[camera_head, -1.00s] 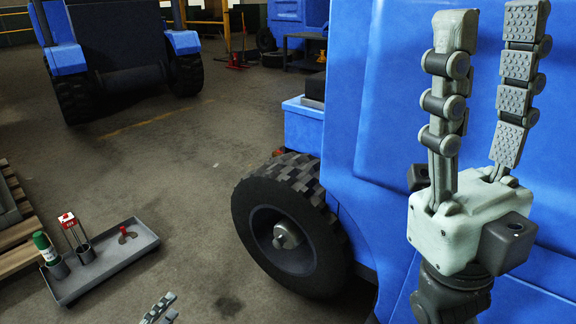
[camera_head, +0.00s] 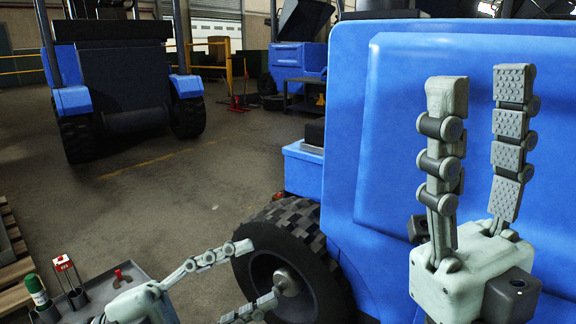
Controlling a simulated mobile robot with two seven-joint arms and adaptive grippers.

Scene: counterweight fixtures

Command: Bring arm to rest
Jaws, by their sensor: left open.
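My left gripper (camera_head: 262,273) is in the lower middle of the head view. Its pale grey-green fingers point right and stand apart, with nothing between them. The fingers appear in front of the black front wheel of the blue vehicle; I cannot tell how far they are from it. My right gripper (camera_head: 482,86) is at the right, with both fingers pointing up. The fingers are apart and empty, in front of the large blue body panel. Most of both arms is out of view.
A large blue vehicle (camera_head: 385,120) fills the right side, with its wheel (camera_head: 318,262) below. A grey tray (camera_head: 98,284) at lower left holds a green-capped bottle (camera_head: 36,290) and a red-and-white item (camera_head: 63,263). A pallet (camera_head: 14,262) lies at far left. The middle floor is open.

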